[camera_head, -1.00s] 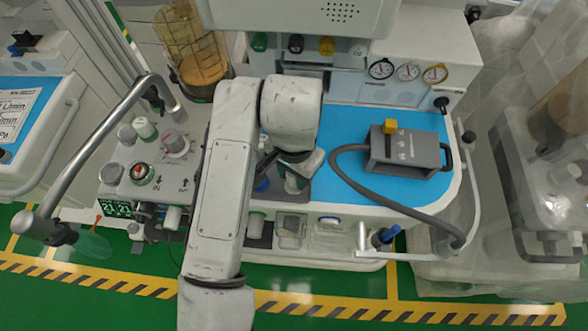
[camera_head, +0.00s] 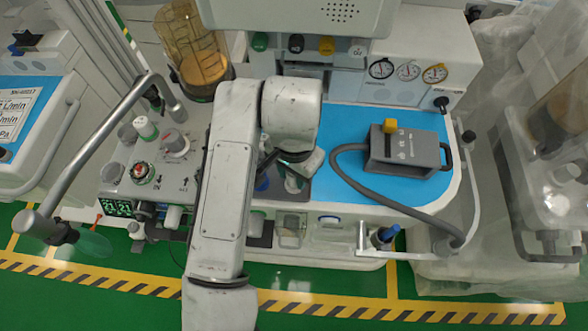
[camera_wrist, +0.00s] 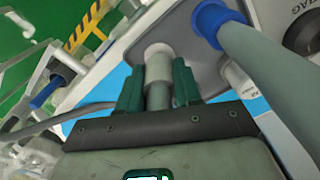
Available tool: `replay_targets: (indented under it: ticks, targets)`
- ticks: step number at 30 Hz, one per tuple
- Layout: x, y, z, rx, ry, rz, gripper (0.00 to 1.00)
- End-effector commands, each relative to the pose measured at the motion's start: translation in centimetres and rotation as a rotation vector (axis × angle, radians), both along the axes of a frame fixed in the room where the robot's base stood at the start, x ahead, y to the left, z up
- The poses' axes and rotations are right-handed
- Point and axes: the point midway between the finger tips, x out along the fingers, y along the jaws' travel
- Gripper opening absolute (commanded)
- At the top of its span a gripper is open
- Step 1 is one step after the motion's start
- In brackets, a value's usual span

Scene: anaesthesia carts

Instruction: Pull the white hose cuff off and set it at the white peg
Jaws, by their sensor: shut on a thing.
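In the wrist view my gripper (camera_wrist: 158,88) has its two green fingers closed on a pale grey-white hose cuff (camera_wrist: 158,68). The cuff points at a white round collar (camera_wrist: 157,49) on a grey panel; whether they still touch I cannot tell. In the head view my gripper (camera_head: 292,168) is low over the dark grey plate at the cart's front, mostly hidden by my arm. A blue collar with a thick grey-green hose (camera_wrist: 212,20) stands to the right in the wrist view. I cannot pick out the white peg with certainty.
A grey box with a yellow knob (camera_head: 404,150) and a curved grey hose (camera_head: 378,198) lies on the blue top (camera_head: 345,118). A metal arm (camera_head: 100,140) and knobs stand left. A rail with a blue-tipped part (camera_head: 385,236) is at front right. Floor in front is clear.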

Motion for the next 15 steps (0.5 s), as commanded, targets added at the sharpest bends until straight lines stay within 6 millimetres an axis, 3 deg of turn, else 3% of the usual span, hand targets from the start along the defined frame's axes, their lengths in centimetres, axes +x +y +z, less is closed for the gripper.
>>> replay_targets:
  ticks: [15]
  targets:
    - [0.0, 0.0, -1.2, -0.001, 0.0, 0.001, 0.0]
